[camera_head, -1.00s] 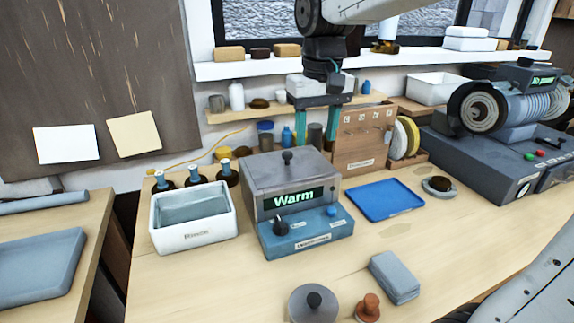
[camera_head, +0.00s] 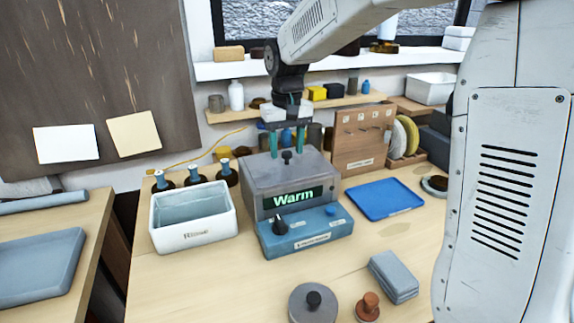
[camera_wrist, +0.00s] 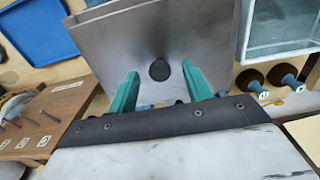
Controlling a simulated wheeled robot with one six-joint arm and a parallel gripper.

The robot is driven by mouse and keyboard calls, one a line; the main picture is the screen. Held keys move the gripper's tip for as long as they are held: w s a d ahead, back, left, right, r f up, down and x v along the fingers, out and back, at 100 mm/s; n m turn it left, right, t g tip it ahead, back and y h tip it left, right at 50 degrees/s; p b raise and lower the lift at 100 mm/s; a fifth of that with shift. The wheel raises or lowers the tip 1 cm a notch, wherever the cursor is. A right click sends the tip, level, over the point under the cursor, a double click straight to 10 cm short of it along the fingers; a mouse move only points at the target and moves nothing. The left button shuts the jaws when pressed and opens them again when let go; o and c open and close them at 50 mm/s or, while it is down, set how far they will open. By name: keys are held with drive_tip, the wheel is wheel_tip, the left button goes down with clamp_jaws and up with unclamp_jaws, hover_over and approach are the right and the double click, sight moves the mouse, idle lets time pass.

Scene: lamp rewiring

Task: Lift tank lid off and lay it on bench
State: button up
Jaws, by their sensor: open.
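The tank (camera_head: 296,208) is a grey metal box with a blue front panel, and its display reads "Warm". Its flat grey lid (camera_head: 262,172) lies on top, with a black knob (camera_head: 287,157) in the middle. The lid (camera_wrist: 190,30) and knob (camera_wrist: 159,70) also show in the wrist view. My gripper (camera_head: 287,155) is over the lid, its teal fingers pointing down around the knob's position. In the wrist view my gripper (camera_wrist: 158,80) is open, with the knob between the finger tips and clear gaps on both sides. I cannot tell the exact height of the fingers over the lid.
A white rinse basin (camera_head: 192,222) stands left of the tank, with several dark bottles behind it. A blue tray (camera_head: 385,199) lies to the right. Bench (camera_head: 220,285) is bare at front left.

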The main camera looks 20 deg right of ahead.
drive_tip(key=shift+f, duration=0.5)
clamp_jaws()
drive_tip(key=shift+r, duration=0.1)
